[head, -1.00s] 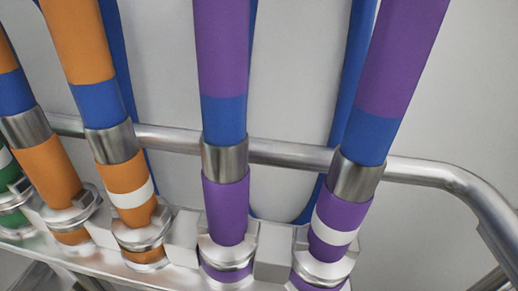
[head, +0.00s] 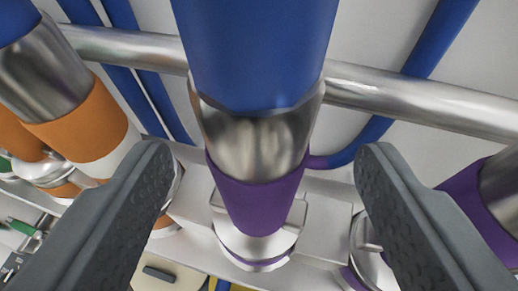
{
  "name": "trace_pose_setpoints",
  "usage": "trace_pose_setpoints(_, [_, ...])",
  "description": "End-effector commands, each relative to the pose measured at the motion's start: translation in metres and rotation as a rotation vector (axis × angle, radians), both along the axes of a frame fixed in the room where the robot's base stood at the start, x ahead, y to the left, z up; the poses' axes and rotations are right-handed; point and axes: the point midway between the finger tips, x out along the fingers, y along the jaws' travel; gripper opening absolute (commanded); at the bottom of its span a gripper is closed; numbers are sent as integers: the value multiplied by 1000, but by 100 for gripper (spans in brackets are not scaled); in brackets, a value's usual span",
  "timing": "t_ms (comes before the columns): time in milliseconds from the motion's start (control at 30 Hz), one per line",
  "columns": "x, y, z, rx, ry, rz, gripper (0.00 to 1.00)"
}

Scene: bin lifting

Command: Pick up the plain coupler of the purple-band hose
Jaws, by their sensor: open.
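The plain purple coupler (head: 255,200) stands upright in its holder in the middle of the view, with no white band on its visible side. A metal ferrule (head: 255,145) and the blue hose (head: 255,50) rise above it. My gripper (head: 262,175) is open, with one dark finger on each side of the coupler. Gaps show between both fingers and the coupler, and nothing is held. A second purple coupler (head: 470,195) at the right edge is partly hidden by the right finger.
An orange coupler with a white band (head: 85,125) stands close to the left finger, which hides part of it. A metal rail (head: 420,100) runs behind the hoses. The pale holder bar (head: 325,210) carries the couplers. Blue hoses (head: 440,40) hang behind.

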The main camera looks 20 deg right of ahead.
Motion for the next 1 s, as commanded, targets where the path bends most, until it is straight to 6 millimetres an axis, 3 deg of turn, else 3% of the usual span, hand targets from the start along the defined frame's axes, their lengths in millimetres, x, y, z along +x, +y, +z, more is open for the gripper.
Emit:
trace_pose_setpoints(267, [12, -3, -6, 0, 0, 0, 65])
trace_pose_setpoints(600, [47, -13, -25, 0, 0, 0, 65])
trace_pose_setpoints(867, [50, -14, -26, 0, -1, 0, 65])
trace_pose_setpoints(1000, [50, -14, -26, 0, -1, 0, 37])
